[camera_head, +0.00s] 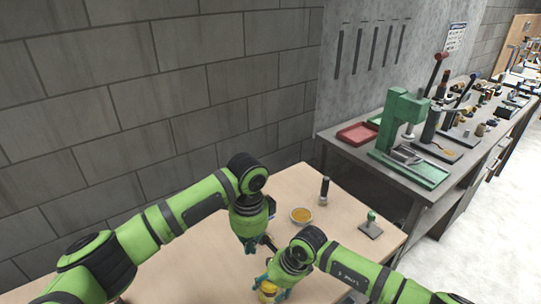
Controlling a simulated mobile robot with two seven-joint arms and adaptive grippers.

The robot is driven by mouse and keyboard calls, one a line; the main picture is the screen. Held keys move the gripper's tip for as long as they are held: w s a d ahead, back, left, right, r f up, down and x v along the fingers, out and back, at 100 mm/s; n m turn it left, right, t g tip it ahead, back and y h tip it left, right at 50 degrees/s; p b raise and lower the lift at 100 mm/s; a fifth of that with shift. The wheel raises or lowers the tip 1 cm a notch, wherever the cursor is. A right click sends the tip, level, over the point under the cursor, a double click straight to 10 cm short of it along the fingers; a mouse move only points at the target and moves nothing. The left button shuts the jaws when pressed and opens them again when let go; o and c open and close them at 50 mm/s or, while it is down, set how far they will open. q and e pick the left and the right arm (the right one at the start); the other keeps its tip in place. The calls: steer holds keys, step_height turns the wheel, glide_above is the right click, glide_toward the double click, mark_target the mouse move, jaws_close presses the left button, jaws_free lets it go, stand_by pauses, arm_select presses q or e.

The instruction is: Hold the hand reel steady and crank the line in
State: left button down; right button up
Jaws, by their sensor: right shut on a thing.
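A small yellow thing (268,291), which looks like part of the hand reel, shows low at the front of the light wooden table (350,262). My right gripper (268,284) is over it and shut on it; gripper and forearm hide most of the reel. My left gripper (249,247) points down just behind and left of the right one. Its fingers are small and partly hidden, so I cannot tell whether they are open or touch the reel. A dark narrow piece (270,242) shows between the two grippers. The crank and the line cannot be made out.
Behind the grippers stand a bowl (301,216) with orange-yellow contents, a black upright tool (324,191) and a green-knobbed piece on a dark plate (370,226). A grey bench (345,150) with a green press (402,118) is at right. A block wall (150,90) closes the back.

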arm_select(q)
steer(key=s+f, duration=0.4)
steer(key=f, duration=0.2)
steer(key=shift+s+d, duration=0.2)
stand_by(0.7)
steer(key=shift+w+d+r, duration=0.1)
steer(key=shift+w+d, duration=0.3)
steer(key=shift+d, duration=0.25)
stand_by(0.8)
steer(key=shift+w, duration=0.1)
